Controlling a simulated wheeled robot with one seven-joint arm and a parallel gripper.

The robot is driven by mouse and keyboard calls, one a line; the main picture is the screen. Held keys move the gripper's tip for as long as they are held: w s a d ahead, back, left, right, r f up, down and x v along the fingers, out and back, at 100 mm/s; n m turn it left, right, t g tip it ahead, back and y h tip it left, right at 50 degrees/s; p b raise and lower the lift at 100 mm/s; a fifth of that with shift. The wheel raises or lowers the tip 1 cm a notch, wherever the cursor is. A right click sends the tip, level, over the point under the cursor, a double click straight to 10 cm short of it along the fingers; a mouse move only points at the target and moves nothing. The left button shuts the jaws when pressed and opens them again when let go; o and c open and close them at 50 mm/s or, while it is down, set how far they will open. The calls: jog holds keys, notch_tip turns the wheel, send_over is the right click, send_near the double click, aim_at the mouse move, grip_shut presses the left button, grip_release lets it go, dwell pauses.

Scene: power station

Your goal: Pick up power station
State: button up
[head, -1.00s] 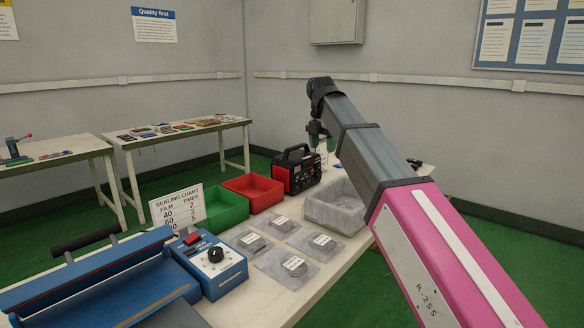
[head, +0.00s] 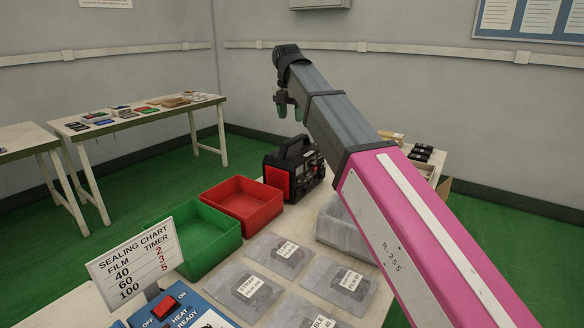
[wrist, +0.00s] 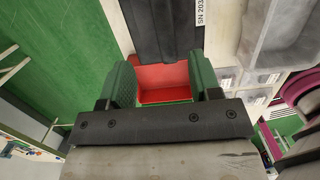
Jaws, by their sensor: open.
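The power station (head: 296,170) is a black box with a red side panel and a black top handle. It stands upright on the workbench behind the red bin in the head view. My gripper (head: 288,104) is in the air above it, apart from it. In the wrist view, my gripper (wrist: 162,82) shows two green fingers spread apart with nothing held between them. A dark body, apparently the power station (wrist: 160,28), lies at the top of that view, partly cut off by the edge. My arm hides part of the bench to the right.
The red bin (head: 242,200) and green bin (head: 208,238) stand in front of the power station. A grey tray (head: 340,228) is right of it. Several bagged parts (head: 280,255), a sealing chart (head: 138,262) and a blue sealer (head: 172,306) are nearer.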

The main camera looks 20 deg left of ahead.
aim_at(295, 138)
jog(key=f, duration=0.3)
jog(key=w+f, duration=0.1)
jog(key=f, duration=0.2)
jog(key=d+f, duration=0.1)
jog(key=f, duration=0.2)
jog(key=shift+w+f, duration=0.2)
jog(key=shift+f, duration=0.1)
jog(key=shift+f, duration=0.25)
jog(key=shift+c, duration=0.3)
grip_shut()
dwell(1.4)
